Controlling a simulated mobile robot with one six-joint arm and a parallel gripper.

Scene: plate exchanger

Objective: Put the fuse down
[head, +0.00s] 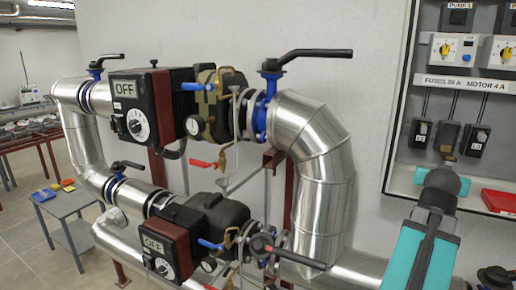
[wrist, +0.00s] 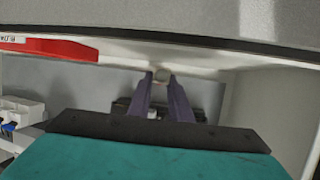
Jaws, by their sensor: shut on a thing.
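My gripper (head: 444,172) is at the right in the head view, just in front of the lower part of the open electrical cabinet, below the row of black fuse holders. In the wrist view its two dark fingers (wrist: 161,76) come close together at their tips. A small pale piece, apparently the fuse (wrist: 160,78), shows between the tips, and the gripper is shut on it. In the head view the fuse is hidden by the gripper. A red tray (head: 498,202) is at the cabinet's lower right; a red part also shows in the wrist view (wrist: 50,49).
Fuse holders hang above my gripper: left (head: 420,133), brownish middle (head: 447,137) and right (head: 475,140). The cabinet's pale frame (head: 400,100) is left of it. Silver pipes (head: 312,140) with valves and two OFF-marked pumps fill the middle. A small side table (head: 68,205) stands far left.

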